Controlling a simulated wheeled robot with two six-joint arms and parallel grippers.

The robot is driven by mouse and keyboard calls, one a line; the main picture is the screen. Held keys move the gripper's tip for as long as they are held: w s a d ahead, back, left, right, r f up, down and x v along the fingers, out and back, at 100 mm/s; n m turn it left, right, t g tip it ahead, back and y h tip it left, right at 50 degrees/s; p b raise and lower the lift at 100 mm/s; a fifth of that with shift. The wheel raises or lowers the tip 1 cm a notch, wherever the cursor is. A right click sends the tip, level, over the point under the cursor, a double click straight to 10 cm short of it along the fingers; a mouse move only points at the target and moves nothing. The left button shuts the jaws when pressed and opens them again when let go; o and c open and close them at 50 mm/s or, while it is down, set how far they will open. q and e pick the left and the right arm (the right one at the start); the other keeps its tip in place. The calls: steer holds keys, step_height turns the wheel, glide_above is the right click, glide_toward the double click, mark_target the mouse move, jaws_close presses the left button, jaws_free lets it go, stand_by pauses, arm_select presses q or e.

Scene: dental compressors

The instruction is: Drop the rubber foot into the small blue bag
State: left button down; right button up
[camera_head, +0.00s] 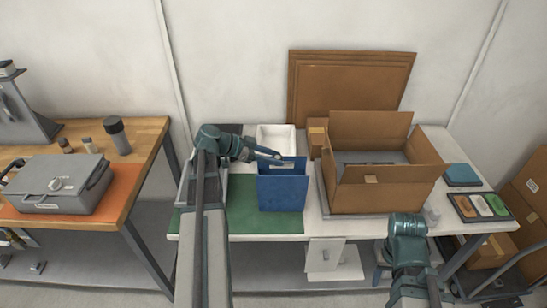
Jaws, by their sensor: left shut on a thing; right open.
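The small blue bag (283,193) stands upright with its mouth up, partly over the green mat on the middle table. My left gripper (275,157) reaches in from the left, its fingers at the bag's mouth near the back rim. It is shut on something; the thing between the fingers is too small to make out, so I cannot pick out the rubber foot. A pale patch shows inside the bag's mouth. My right arm is folded at the lower right, and I do not see its fingers.
A large open cardboard box (378,192) stands right of the bag. A white bin (276,136) is behind it. The green mat (235,222) has bare room at the front. A tray with coloured items (479,216) lies at the right. A side table with a grey case (57,184) is at the left.

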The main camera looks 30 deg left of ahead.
arm_select(q)
steer(key=shift+f, duration=0.4)
steer(key=shift+r, duration=0.1)
arm_select(e)
steer(key=shift+f, duration=0.35)
arm_select(q)
steer(key=shift+c, duration=1.8)
jaws_free()
steer(key=p+v, duration=0.6)
steer(key=v, duration=0.7)
steer(key=shift+s+a+r, duration=0.2)
steer(key=shift+s+a, duration=0.05)
arm_select(e)
step_height(320, 180, up, 7)
steer(key=shift+f, duration=0.15)
arm_select(q)
steer(key=shift+a, duration=0.1)
